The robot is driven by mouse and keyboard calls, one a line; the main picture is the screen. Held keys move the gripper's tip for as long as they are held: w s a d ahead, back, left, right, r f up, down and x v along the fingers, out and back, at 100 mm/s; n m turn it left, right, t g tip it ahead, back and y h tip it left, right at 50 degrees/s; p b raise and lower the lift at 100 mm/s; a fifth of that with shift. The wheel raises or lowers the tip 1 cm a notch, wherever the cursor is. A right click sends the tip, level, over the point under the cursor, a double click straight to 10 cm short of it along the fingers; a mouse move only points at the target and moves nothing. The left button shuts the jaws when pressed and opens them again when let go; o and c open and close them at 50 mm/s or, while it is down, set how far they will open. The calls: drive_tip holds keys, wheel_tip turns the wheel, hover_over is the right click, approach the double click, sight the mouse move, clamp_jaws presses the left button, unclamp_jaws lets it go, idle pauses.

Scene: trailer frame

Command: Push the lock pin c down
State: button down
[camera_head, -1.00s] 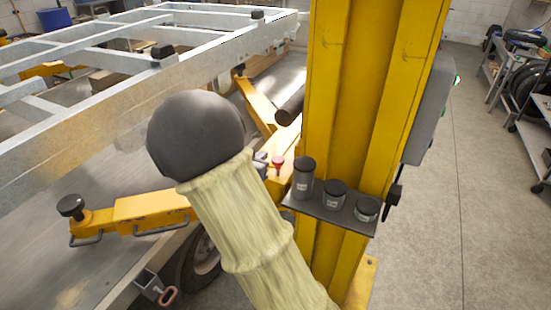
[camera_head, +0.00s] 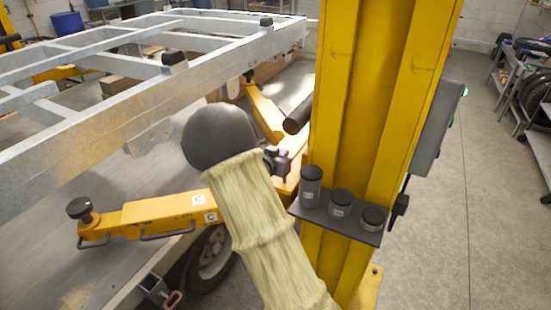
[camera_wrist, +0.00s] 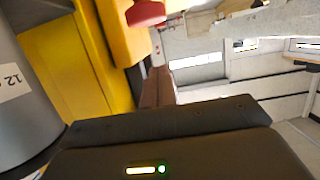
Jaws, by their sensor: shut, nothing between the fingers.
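The red knob of a lock pin (camera_wrist: 146,13) shows at the top edge of the wrist view, cut off by the frame. In the head view the pin is hidden behind my arm and gripper. A yellow lift arm (camera_head: 160,211) carries labels with the letter C (camera_head: 198,199). My gripper shows in the wrist view (camera_wrist: 160,72), its brownish fingers shut together with nothing between them. The red knob lies just beyond the fingertips, with a gap in the picture; I cannot tell its true distance. In the head view my gripper's dark end is partly hidden near the post.
A yellow post (camera_head: 355,110) stands close on the right. Its small dark shelf (camera_head: 335,221) holds several lidded jars, and a labelled grey cylinder (camera_wrist: 15,100) is near in the wrist view. A galvanised trailer frame (camera_head: 110,115) fills the left.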

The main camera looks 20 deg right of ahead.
drive_tip(key=shift+d+f, duration=0.1)
drive_tip(key=shift+f, duration=1.95)
wheel_tip(320, 180, down, 4)
drive_tip(key=shift+r+b, duration=0.15)
drive_tip(key=shift+b, duration=1.05)
drive_tip(key=shift+r+p, duration=0.55)
wheel_tip(320, 180, up, 3)
drive_tip(key=shift+w+r+p, duration=0.1)
drive_tip(key=shift+p, duration=1.1)
drive_tip(key=b+v, duration=0.1)
drive_tip(key=v, duration=0.9)
drive_tip(key=shift+b, duration=0.3)
